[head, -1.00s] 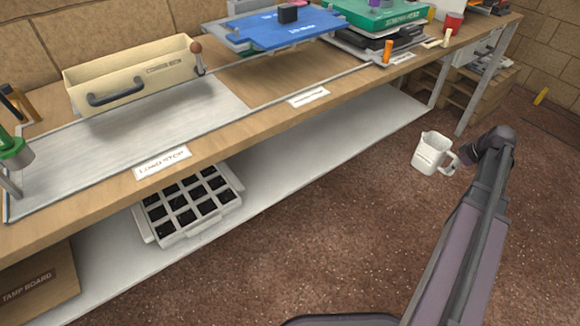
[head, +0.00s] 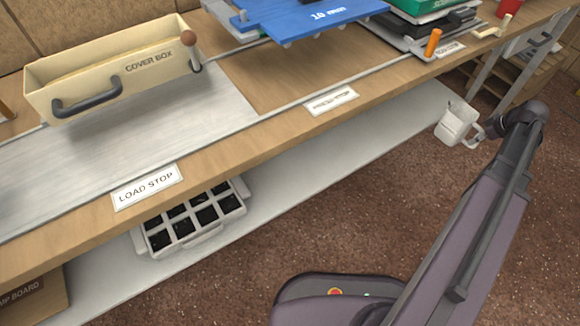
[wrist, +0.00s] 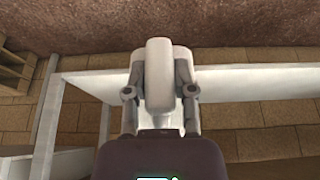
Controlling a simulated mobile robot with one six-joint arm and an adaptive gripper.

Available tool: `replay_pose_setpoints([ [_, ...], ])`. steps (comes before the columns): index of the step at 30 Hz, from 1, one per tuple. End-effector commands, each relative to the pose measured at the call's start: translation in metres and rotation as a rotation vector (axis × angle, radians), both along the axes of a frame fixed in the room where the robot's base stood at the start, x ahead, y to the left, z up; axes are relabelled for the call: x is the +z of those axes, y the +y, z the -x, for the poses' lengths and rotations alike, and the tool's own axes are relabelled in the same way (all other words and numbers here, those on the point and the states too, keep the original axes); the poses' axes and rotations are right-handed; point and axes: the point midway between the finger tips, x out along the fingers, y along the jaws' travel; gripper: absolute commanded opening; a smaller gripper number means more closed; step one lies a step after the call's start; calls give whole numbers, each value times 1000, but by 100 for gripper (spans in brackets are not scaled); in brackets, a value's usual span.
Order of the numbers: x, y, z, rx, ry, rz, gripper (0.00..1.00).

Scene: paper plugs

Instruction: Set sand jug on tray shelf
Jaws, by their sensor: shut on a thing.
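The sand jug is the white jug (head: 457,123), with its handle toward my gripper (head: 484,131). My gripper is shut on the jug's handle and holds it up in front of the bench, near the right end of the lower shelf. In the wrist view the jug (wrist: 158,75) sits between the two fingers of my gripper (wrist: 160,92). The tray shelf, a pale lower shelf (head: 330,165), runs under the bench. A white cell tray (head: 195,220) with dark fill stands on its left part. The jug's contents are hidden.
The bench top carries a cream cover box (head: 110,70), a blue plate (head: 310,15) and an orange handle (head: 432,42). The shelf right of the tray is bare. A board (head: 35,300) is at lower left. Bench legs (head: 490,75) stand at right.

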Motion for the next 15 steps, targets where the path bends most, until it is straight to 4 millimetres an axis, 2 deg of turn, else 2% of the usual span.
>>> replay_pose_setpoints([
  [15,0,14,-8,22,0,0,0],
])
